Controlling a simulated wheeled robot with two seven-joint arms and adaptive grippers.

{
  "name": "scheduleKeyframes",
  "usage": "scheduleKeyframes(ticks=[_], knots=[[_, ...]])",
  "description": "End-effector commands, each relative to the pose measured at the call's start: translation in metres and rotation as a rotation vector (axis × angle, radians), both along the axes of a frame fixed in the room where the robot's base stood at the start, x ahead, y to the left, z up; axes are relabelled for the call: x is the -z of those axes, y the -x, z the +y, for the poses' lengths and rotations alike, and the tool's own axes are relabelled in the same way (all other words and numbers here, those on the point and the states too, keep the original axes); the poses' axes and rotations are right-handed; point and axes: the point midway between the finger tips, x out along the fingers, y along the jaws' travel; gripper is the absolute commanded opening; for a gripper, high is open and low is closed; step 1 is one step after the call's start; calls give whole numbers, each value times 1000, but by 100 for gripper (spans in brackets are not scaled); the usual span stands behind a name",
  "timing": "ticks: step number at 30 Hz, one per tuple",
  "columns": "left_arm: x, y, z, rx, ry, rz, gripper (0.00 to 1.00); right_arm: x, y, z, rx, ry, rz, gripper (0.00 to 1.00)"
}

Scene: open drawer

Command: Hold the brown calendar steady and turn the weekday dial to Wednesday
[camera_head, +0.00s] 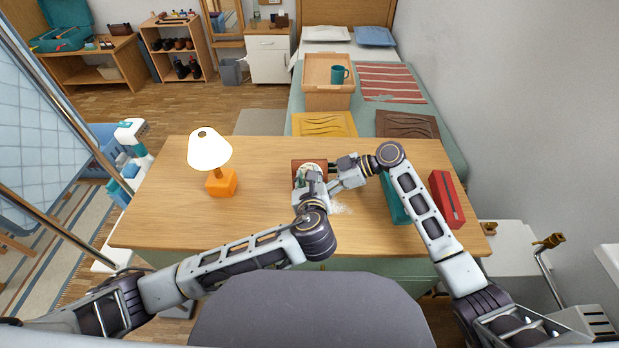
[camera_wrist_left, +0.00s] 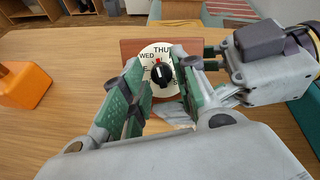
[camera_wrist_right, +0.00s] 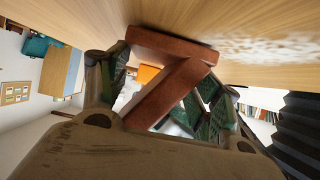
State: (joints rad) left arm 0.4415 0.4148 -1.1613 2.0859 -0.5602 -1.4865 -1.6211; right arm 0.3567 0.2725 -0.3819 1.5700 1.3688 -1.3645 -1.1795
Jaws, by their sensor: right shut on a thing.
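The brown calendar (camera_head: 297,164) stands on the desk, largely hidden by my grippers in the head view. In the left wrist view, its brown board (camera_wrist_left: 128,48) carries a cream weekday dial (camera_wrist_left: 147,66) with a black knob (camera_wrist_left: 161,76). THU is at the top, WED at upper left; a small red mark sits under THU. My left gripper (camera_wrist_left: 163,94) is open, its green fingers on either side of the knob; I cannot tell whether they touch it. My right gripper (camera_wrist_right: 165,98) is shut on the calendar (camera_wrist_right: 172,93), from its right side.
An orange lamp (camera_head: 221,182) stands on the desk's left part. A teal object (camera_head: 396,204) and a red case (camera_head: 447,199) lie at right, by my right arm. The desk (camera_head: 260,215) is clear between lamp and calendar. A bed (camera_head: 430,110) lies behind.

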Motion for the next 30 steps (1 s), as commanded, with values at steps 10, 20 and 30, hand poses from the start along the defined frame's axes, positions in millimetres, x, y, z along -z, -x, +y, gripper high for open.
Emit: scheduleKeyframes(ticks=[10, 20, 30], knots=[[3, -7, 0, 0, 0, 1, 29, -1, 0, 0, 0, -1, -1, 51], [3, -7, 0, 0, 0, 1, 2, -1, 0, 0, 0, -1, -1, 51], [3, -6, 0, -39, 66, 2, 0, -1, 0, 0, 0, -1, -1, 51]])
